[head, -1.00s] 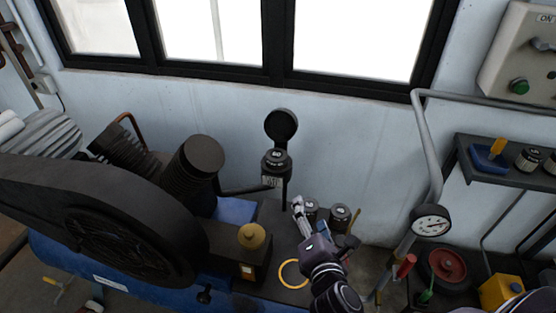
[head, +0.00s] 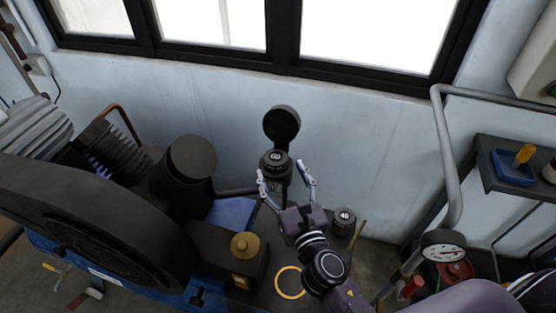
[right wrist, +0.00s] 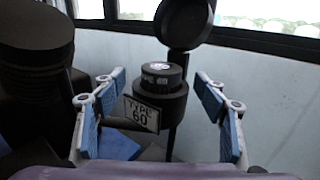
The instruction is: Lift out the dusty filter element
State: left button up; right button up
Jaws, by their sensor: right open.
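The dusty filter element (head: 274,158) is a dark cylinder with a pale label on top. It sits in a dark round housing (right wrist: 174,105) with a "TYPE 60" plate on its front. The housing's round lid (head: 282,125) stands open behind it. My right gripper (head: 286,183) is open, its fingers spread to either side of the housing in the head view. In the right wrist view the element (right wrist: 161,75) shows between and beyond the blue-padded fingertips, with no contact visible. My left gripper is not in view.
Another canister marked 40 (head: 344,220) stands on the dark bench right of my right gripper. A yellow ring (head: 290,282) lies in front. A brass-capped box (head: 245,245) and the black compressor (head: 100,215) are at left. A pressure gauge (head: 444,251) is at right.

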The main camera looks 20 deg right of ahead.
aim_at(276, 156)
jog(key=shift+w+r+p, duration=0.15)
jog(key=shift+w+p, duration=0.05)
jog(key=shift+w, duration=0.4)
jog(key=shift+w+r+p, duration=0.15)
jog(key=shift+w, duration=0.4)
jog(key=w, duration=0.3)
jog(key=shift+w+d+f+p, duration=0.2)
jog(key=shift+p, duration=0.1)
jog(key=shift+w, duration=0.15)
jog(key=c, duration=0.6)
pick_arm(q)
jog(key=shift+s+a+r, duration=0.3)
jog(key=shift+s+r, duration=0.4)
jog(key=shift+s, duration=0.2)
pick_arm(e)
jog(key=c, duration=0.8)
jog(key=shift+o, duration=0.2)
jog(key=shift+r, duration=0.1)
